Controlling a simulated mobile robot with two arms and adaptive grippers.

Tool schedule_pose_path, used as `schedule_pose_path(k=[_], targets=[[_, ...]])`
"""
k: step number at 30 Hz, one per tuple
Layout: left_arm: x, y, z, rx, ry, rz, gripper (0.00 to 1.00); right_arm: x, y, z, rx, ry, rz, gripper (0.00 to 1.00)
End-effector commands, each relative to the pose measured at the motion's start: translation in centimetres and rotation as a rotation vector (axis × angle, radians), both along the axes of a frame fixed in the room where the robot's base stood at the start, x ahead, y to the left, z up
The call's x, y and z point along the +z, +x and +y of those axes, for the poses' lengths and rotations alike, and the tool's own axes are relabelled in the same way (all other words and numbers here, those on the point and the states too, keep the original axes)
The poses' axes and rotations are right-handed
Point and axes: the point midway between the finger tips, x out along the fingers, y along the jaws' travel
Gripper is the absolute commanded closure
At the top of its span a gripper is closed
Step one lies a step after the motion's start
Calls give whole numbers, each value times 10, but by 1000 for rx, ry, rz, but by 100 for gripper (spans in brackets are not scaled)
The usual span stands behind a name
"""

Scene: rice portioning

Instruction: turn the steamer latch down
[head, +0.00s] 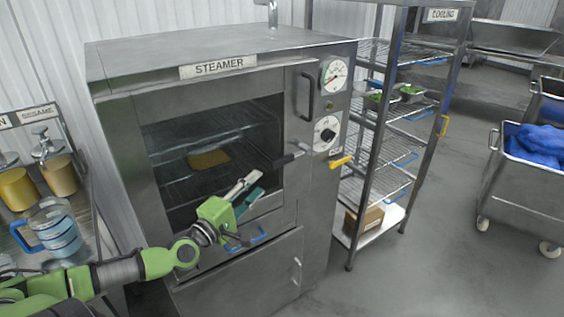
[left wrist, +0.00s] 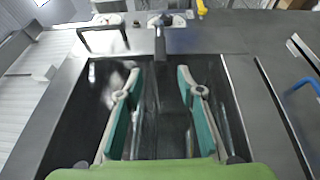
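The steamer (head: 215,68) is a grey metal cabinet with a dark front window. Its latch (head: 289,158) is a dark lever at the right side of the front, lying nearly level in the head view. In the left wrist view the latch (left wrist: 158,42) shows beyond my fingertips, between their two lines. My left gripper (head: 250,184) has green and pale fingers and is in front of the window, lower left of the latch. It also shows in the left wrist view (left wrist: 158,75), open, with nothing between the fingers. My right gripper is in neither view.
A vertical bar handle (head: 305,95), two dials (head: 334,76) and a yellow lever (head: 341,162) are near the latch. A blue handle (head: 258,235) is below my gripper. A wire rack (head: 383,150) stands close on the right.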

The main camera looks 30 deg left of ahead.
Motion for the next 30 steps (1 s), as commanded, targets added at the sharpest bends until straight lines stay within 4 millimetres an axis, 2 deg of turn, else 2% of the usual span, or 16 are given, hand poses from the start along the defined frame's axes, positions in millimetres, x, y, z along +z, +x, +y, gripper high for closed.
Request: schedule_pose_path(k=[8, 30], targets=[[4, 25, 0, 0, 0, -4, 65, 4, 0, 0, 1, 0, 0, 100], [8, 121, -1, -2, 1, -2, 65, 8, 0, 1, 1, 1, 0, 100]])
